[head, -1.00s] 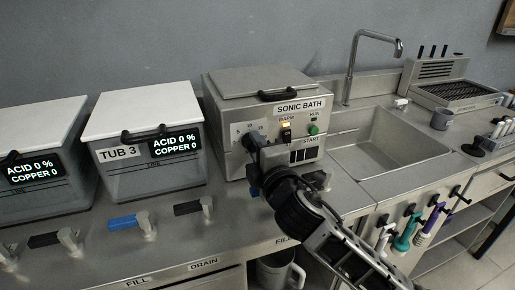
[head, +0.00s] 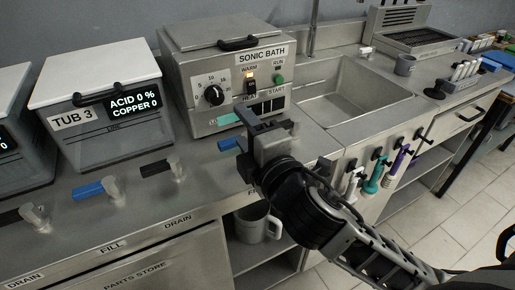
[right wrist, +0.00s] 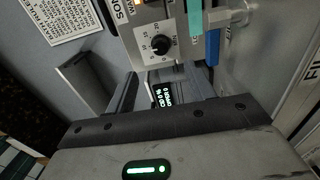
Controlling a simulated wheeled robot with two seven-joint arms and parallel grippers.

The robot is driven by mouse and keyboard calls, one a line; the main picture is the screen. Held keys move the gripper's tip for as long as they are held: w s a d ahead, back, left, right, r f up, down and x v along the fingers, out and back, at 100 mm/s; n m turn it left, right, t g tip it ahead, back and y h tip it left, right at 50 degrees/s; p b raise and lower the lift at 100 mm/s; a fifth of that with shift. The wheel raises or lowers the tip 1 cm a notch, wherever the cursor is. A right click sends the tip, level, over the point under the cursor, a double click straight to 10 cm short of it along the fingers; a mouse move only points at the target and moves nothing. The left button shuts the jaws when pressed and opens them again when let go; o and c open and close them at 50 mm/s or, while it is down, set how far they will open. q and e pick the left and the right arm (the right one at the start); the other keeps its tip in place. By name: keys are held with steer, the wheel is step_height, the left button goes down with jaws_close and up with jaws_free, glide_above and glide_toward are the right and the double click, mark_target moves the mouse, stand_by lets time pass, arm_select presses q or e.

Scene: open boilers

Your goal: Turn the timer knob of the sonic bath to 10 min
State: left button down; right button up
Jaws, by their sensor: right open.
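The sonic bath (head: 222,62) is a steel box with a lid, standing on the counter. Its black timer knob (head: 214,95) is on the left of the front panel, with a printed minute scale around it. The knob also shows in the right wrist view (right wrist: 160,47). It has a small light mark, but I cannot read its exact setting. My right gripper (head: 266,120) is open and empty, in front of the panel, lower and to the right of the knob, apart from it. In the right wrist view the fingers (right wrist: 158,84) stand apart, with the knob beyond them. My left gripper is out of view.
The WARM lamp (head: 250,75) glows; a green RUN button (head: 279,79) is to its right. Tub 3 (head: 100,100) stands left, with blue (head: 90,189) and black (head: 156,168) valve handles in front. A sink (head: 350,90) lies right. A grey mug (head: 256,224) sits on the shelf below.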

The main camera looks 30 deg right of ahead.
steer(key=s+p, duration=0.1)
steer(key=s, duration=0.3)
steer(key=shift+s+d+p, duration=0.1)
steer(key=shift+s+p, duration=0.25)
steer(key=s+d+f+m+g+h, duration=0.1)
steer(key=s+d+f+m+g, duration=0.1)
steer(key=f+m+g, duration=0.3)
steer(key=s+d+f+m+g+h, duration=0.25)
steer(key=f+m, duration=0.25)
steer(key=f, duration=0.3)
steer(key=s+a+f+m+g+y, duration=0.1)
steer(key=s+f+m+g+y, duration=0.2)
steer(key=s+f+m+g, duration=0.6)
steer(key=w+a+f+n+t+y, duration=0.3)
steer(key=w+a+f+t, duration=0.2)
steer(key=t, duration=0.4)
steer(key=shift+a+f, duration=0.3)
steer(key=shift+a, duration=0.05)
